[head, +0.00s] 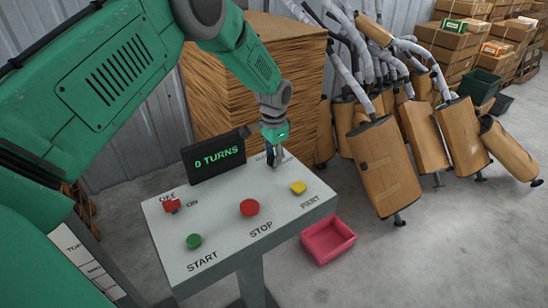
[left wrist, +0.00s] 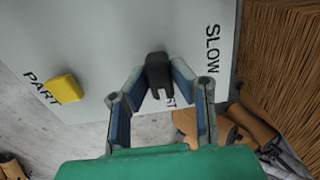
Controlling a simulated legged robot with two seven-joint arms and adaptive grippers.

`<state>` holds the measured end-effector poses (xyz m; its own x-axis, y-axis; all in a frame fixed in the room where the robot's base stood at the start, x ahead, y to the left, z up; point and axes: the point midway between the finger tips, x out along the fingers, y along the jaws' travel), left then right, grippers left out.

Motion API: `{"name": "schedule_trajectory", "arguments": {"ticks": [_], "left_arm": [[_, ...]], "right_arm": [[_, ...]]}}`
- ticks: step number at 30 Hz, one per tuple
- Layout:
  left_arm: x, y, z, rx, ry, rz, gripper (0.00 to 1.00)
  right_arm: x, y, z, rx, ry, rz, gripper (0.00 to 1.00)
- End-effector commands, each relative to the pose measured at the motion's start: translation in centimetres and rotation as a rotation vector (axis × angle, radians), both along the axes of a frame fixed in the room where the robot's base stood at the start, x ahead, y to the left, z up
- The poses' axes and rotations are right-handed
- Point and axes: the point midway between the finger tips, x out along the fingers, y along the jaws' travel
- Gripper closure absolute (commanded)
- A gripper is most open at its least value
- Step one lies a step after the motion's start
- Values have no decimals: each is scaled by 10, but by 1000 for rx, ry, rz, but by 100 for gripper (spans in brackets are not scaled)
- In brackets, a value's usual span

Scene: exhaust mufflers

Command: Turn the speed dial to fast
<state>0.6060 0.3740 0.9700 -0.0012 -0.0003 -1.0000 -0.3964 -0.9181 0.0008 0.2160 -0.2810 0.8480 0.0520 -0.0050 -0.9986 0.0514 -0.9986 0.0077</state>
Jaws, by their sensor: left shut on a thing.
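The speed dial (left wrist: 157,72) is a black knob on the grey control panel (head: 222,225), at the panel's far right corner. In the left wrist view the word SLOW (left wrist: 212,48) is printed to its right. Letters ending in ST (left wrist: 171,101) show just below the dial, partly hidden by it and the fingers. My left gripper (left wrist: 160,70) is shut on the dial, one blue-padded finger on each side. In the head view this gripper (head: 273,160) reaches down onto the panel and mostly hides the dial. My right gripper is not in view.
The panel also carries a display reading 0 TURNS (head: 216,158), a red switch (head: 172,206), a green START button (head: 194,241), a red STOP button (head: 249,208) and a yellow PART button (head: 299,187). A pink bin (head: 328,241) stands on the floor. Wrapped mufflers (head: 380,165) stand behind.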

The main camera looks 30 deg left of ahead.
Motion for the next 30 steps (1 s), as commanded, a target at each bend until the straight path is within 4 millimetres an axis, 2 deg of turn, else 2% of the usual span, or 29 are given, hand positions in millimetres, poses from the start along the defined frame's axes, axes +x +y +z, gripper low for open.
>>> {"name": "schedule_trajectory", "arguments": {"ticks": [1,7,8,9,20,23,30], "left_arm": [[5,0,3,1,-17,-2,100],[5,0,3,1,-16,-2,100],[5,0,3,1,-16,-2,70],[5,0,3,1,-15,-2,60],[0,0,5,0,-7,0,60],[1,0,15,1,-8,0,60],[3,0,64,0,-10,-1,60]], "right_arm": [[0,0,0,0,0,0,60],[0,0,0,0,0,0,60],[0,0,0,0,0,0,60],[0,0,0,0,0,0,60],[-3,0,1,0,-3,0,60],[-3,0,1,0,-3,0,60],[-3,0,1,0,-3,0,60]]}}
